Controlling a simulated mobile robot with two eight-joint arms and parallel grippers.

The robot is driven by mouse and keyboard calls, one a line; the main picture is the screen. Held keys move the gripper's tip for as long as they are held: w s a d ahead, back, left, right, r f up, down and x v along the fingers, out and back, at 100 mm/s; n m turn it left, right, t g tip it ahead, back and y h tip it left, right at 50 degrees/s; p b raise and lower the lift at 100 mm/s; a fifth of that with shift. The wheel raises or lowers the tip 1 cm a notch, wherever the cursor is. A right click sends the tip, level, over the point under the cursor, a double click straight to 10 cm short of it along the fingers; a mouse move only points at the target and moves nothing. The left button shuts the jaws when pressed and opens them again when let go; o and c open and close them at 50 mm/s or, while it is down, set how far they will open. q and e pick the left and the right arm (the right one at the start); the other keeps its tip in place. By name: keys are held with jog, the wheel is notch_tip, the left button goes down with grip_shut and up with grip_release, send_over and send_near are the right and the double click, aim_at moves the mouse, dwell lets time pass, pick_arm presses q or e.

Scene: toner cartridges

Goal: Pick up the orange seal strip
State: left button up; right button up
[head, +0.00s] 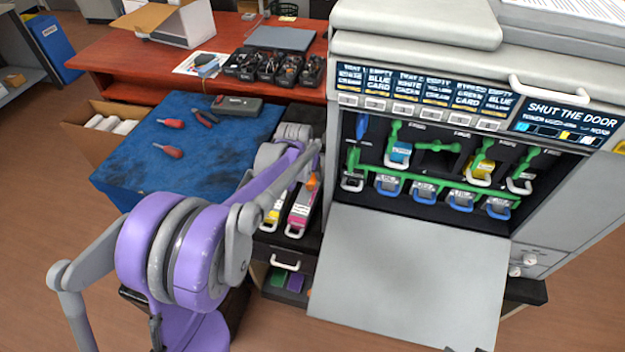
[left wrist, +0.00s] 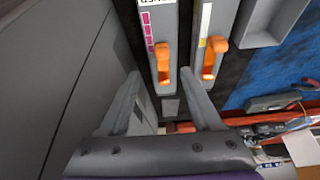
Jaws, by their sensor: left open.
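Two cartridges lie side by side, one with a magenta label (head: 299,213) and one with a yellow label (head: 273,213). In the left wrist view, an orange seal strip (left wrist: 162,62) stands on the magenta-marked cartridge (left wrist: 158,22), and a second orange strip (left wrist: 213,56) on the yellow-marked one (left wrist: 205,20). A bit of orange (head: 312,182) shows by the magenta cartridge in the head view. My left gripper (left wrist: 163,90) is open and empty, its fingers spread to either side of the magenta cartridge's end, near its strip. My arm hides part of the cartridges in the head view. My right gripper is out of view.
The printer stands to the right with its front door (head: 410,265) folded down and several cartridges in its bay. A blue mat (head: 185,180) with screwdrivers (head: 168,150) and pliers lies left. A red table (head: 125,55) stands behind. A grey wall fills the wrist view's left.

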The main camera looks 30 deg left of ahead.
aim_at(309, 182)
pick_arm(q)
jog(key=x, duration=0.7)
jog(key=shift+s+a+f, duration=0.15)
jog(key=shift+s, duration=0.2)
grip_shut()
notch_tip(309, 182, up, 15)
jog(key=p, duration=0.3)
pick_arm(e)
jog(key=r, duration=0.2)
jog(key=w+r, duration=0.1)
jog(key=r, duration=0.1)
